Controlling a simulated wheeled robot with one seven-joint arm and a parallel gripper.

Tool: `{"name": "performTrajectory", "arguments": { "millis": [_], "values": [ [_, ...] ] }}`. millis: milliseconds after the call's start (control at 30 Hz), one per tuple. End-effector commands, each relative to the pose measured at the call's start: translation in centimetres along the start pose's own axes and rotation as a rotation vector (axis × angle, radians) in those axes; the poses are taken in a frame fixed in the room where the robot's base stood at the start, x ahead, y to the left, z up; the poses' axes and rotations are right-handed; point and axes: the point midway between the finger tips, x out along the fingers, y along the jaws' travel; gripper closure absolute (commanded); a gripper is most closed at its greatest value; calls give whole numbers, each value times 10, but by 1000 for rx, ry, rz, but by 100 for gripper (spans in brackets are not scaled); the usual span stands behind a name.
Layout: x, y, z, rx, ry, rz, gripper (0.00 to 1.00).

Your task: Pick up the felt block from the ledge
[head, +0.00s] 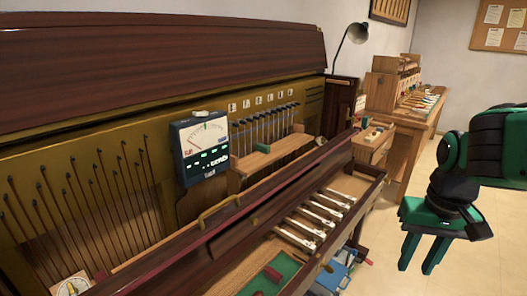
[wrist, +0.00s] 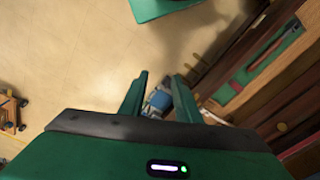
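My gripper (head: 416,262) hangs at the right of the head view, fingers down, over open floor and apart from the piano. Its two green fingers are spread with nothing held; they also show in the wrist view (wrist: 160,92). I cannot tell for sure which piece is the felt block. A dark red piece (head: 272,273) lies on a green-lined tray (head: 286,268) at the piano's front edge. A small green piece (head: 262,148) sits on the wooden ledge (head: 272,158) inside the piano. Both are well left of my gripper.
A gauge box (head: 201,148) stands beside the ledge. White-topped keys (head: 312,222) lie in the open key bed. Blue items (head: 333,277) are below the front edge. A side bench (head: 408,118) and a lamp (head: 354,34) stand farther back. The floor (head: 475,245) around my gripper is clear.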

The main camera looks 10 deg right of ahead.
Motion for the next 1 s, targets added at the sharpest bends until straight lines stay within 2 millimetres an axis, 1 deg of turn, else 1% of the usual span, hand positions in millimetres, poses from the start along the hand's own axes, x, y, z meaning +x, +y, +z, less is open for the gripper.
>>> {"name": "performTrajectory", "arguments": {
  "millis": [33,67,100,167,200,300,400,467,500,567,600,667,700,867,967,1000],
  "values": [
    [0,-20,-13,-67,36,0,70],
    [-1,-31,-23,-108,65,-3,70],
    [-2,-49,-38,-170,106,-9,70],
    [-4,-82,-60,-271,172,-26,70],
    [-7,-106,-74,-341,218,-42,70],
    [-12,-160,-105,-478,303,-85,70],
    [-16,-201,-130,-580,359,-126,70],
    [-17,-223,-147,-633,387,-150,70],
    [-18,-236,-158,-665,403,-166,70],
    [-18,-255,-177,-711,426,-193,70],
    [-17,-267,-191,-740,442,-211,70],
    [-16,-284,-213,-783,467,-243,70],
    [-16,-295,-228,-809,486,-265,70],
    [-14,-332,-283,-896,570,-360,70],
    [-14,-350,-320,-938,637,-429,70],
    [-15,-356,-335,-949,669,-457,70]
  ]
}}
